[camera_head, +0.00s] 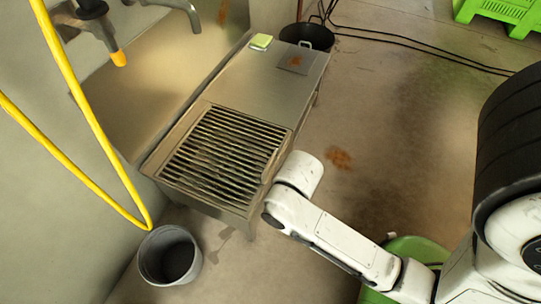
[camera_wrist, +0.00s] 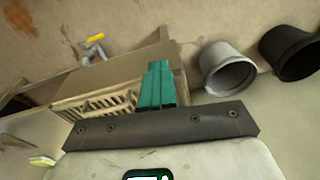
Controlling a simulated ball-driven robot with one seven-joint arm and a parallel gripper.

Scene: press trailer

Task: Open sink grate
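The sink grate (camera_head: 225,152) is a slatted metal panel lying flat in the near end of the low steel sink table (camera_head: 238,82). It looks closed. In the wrist view the grate (camera_wrist: 95,105) shows as pale slats to the left of my fingers. My gripper (camera_wrist: 157,72) has two teal fingers close together, with nothing seen between them. They overlap the grate's right end in the picture; I cannot tell whether they touch. In the head view my white arm ends beside the grate's right edge, and the fingers are hidden.
A grey bucket (camera_head: 169,255) stands on the floor by the table's near end. A black pot (camera_head: 307,37) is past the far end. A yellow-green sponge (camera_head: 261,41) lies on the table. A yellow hose (camera_head: 85,105) hangs at left. The floor right of the table is open.

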